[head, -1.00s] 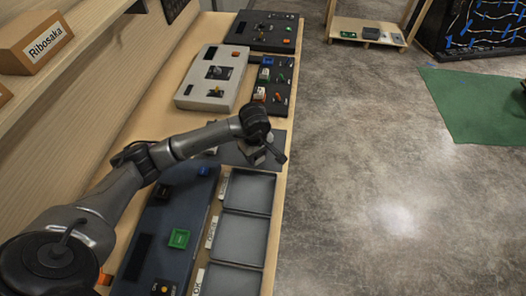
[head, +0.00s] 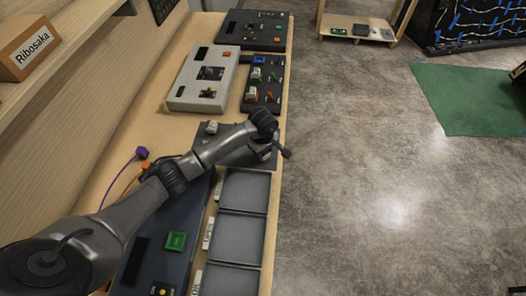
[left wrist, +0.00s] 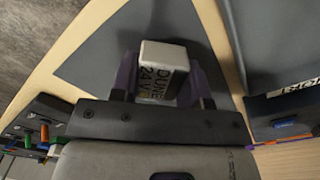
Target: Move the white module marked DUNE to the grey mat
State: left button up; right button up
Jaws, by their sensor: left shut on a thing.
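The white module marked DUNE 24V (left wrist: 163,68) is between the fingers of my left gripper (left wrist: 165,85) in the left wrist view. The gripper is shut on it. The grey mat (left wrist: 100,65) lies below the module in that view; I cannot tell whether they touch. In the head view the mat (head: 236,160) is partly hidden under my left arm. My left gripper (head: 266,154) is small there, over the mat's right side, and the module is hard to make out. My right gripper is not in view.
Grey trays (head: 246,192) stand nearer along the bench, beside a dark console with a green button (head: 176,241). A small white piece (head: 212,127) sits by the mat's far left corner. A light console (head: 201,82) and a dark panel (head: 262,97) stand beyond the mat.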

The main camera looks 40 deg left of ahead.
pick_arm(q)
jog(key=shift+f, duration=0.25)
jog(key=shift+f, duration=0.2)
jog(key=o, duration=0.9)
jog(key=shift+o, duration=0.2)
jog(key=shift+r, duration=0.15)
notch_tip(320, 180, up, 12)
